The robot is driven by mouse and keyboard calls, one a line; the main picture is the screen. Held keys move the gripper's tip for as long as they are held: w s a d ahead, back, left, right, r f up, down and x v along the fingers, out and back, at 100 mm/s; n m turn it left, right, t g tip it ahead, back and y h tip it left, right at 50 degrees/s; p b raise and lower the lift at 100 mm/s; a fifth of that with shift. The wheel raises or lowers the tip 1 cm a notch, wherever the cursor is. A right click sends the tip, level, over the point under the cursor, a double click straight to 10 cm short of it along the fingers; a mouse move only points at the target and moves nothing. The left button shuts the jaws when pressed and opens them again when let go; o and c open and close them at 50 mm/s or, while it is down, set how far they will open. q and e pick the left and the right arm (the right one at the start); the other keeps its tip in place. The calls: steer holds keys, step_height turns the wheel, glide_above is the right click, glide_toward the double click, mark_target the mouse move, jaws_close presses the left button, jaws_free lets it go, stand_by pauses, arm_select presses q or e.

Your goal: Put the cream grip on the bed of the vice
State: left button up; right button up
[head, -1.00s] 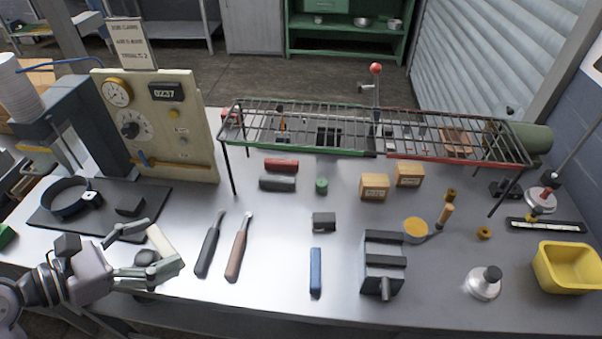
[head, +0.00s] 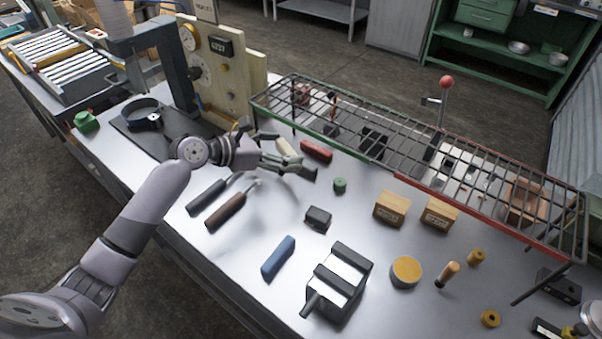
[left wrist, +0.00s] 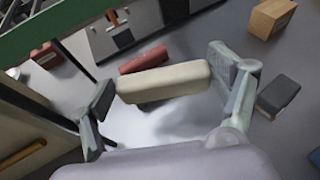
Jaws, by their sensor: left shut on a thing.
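The cream grip (head: 288,148) is held crosswise between the fingers of my left gripper (head: 286,154). In the left wrist view the cream grip (left wrist: 165,83) spans between the two fingertips, above the bench. The vice (head: 338,284) stands at the front middle of the bench, its dark jaws apart with a pale bed (head: 346,268) between them. The bed looks empty. My left gripper is well to the upper left of the vice.
A red grip (head: 316,151) lies just beyond my left gripper. A black block (head: 318,219) and a blue bar (head: 278,257) lie between gripper and vice. A wire rack (head: 415,150) stands along the back. Wooden blocks (head: 391,208) stand right.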

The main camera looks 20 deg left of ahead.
mark_target(286, 181)
arm_select(q)
step_height(286, 181, down, 3)
steer(key=shift+r, duration=0.1)
steer(key=shift+d+f, duration=0.15)
steer(key=shift+f, duration=0.2)
step_height(286, 181, down, 4)
steer(key=shift+r, duration=0.25)
arm_select(e)
steer(key=shift+w+d+f, duration=0.15)
steer(key=shift+w+d, duration=0.05)
steer(key=shift+d, duration=0.8)
arm_select(q)
steer(key=shift+f, duration=0.15)
arm_select(e)
steer(key=shift+a, duration=0.1)
arm_select(q)
steer(key=o, duration=0.8)
steer(key=shift+o, duration=1.4)
arm_select(e)
steer(key=shift+a, duration=0.55)
